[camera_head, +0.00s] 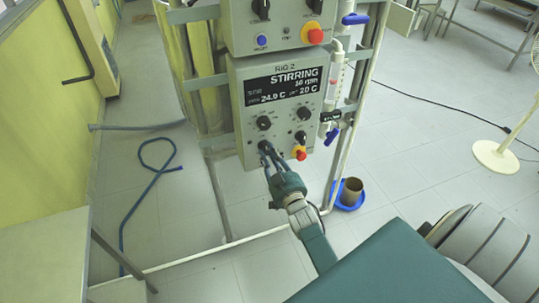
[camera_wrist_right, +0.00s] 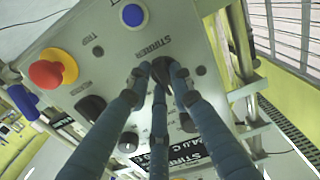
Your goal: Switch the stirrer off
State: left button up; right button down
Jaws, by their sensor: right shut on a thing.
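The control box marked RIG 2 (camera_head: 244,98) hangs on the frame, and its display (camera_head: 284,88) reads STIRRING, with a small rpm figure and temperatures below. My right gripper (camera_head: 265,148) is at the lower left of this panel, its fingers closed around a black knob. In the right wrist view the gripper (camera_wrist_right: 161,75) has its three fingers around the black stirrer knob (camera_wrist_right: 161,65), beside the STIRRER label. The fingers partly hide the knob, so its pointer setting cannot be read. My left gripper is not in view.
A red emergency button on yellow (camera_head: 299,153) and other black knobs (camera_head: 264,123) are close by on the panel. A second control box (camera_head: 275,22) is above. A blue hose (camera_head: 152,180) and a blue dish with a brown pot (camera_head: 351,190) are on the floor.

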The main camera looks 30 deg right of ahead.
dwell(0.3)
jog(key=c, duration=1.5)
grip_release()
jog(key=shift+s, duration=0.1)
jog(key=shift+s+a+f, duration=0.1)
jog(key=shift+s+a, duration=0.05)
jog(key=shift+s, duration=0.2)
jog(key=v, duration=1.1)
